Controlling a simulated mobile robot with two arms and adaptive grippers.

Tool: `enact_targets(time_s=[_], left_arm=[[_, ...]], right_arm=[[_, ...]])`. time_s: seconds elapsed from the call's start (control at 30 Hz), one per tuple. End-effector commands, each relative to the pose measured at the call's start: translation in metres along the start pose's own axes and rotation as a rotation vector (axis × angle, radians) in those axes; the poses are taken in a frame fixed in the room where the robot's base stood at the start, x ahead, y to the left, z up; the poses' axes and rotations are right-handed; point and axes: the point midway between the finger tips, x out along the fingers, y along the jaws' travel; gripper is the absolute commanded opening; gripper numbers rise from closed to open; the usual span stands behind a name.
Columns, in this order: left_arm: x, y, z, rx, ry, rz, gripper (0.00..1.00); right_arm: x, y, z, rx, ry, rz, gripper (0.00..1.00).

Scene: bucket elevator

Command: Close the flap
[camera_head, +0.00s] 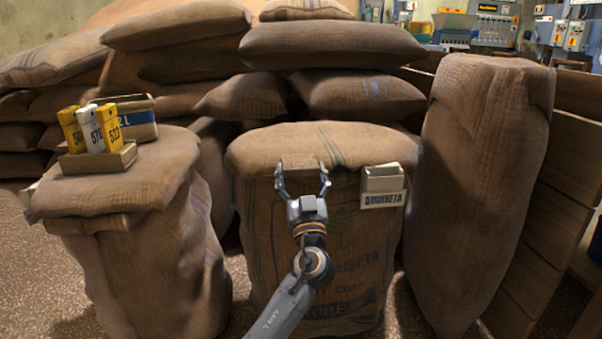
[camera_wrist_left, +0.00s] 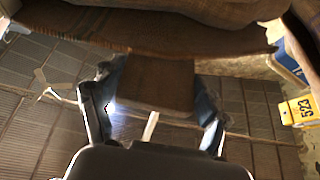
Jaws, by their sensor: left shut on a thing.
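A large burlap sack (camera_head: 300,255) stands in the middle, with a wide cloth top (camera_head: 290,140) that overhangs its front. My left gripper (camera_head: 303,178) is at the front edge of this top, with its fingers spread apart on either side of brown material. In the left wrist view the fingers of my left gripper (camera_wrist_left: 154,88) flank a flat brown flap-like piece (camera_wrist_left: 155,82), and the grip is shut on it. Where this piece joins the sack is hard to tell. My right gripper is in neither view.
A small labelled box (camera_head: 382,185) is at the sack's front right. A left sack (camera_head: 150,250) carries a tray (camera_head: 98,160) of yellow and white containers. A tall sack (camera_head: 480,180) stands close on the right. Stacked sacks (camera_head: 330,45) fill the back.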

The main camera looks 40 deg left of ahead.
Motion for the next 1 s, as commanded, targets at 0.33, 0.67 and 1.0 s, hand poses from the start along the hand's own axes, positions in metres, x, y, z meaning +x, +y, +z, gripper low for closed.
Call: enact_targets(time_s=[0.33,0.67,1.0], left_arm=[[-0.003,0.001,0.006,0.003,-0.012,0.002,0.98],[-0.016,0.001,0.005,0.002,-0.011,0.003,0.98],[-0.086,0.001,0.006,0.004,-0.015,0.003,0.98]], right_arm=[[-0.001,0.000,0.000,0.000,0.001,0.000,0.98],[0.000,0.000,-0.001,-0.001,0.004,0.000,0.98],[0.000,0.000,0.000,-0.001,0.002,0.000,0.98]])
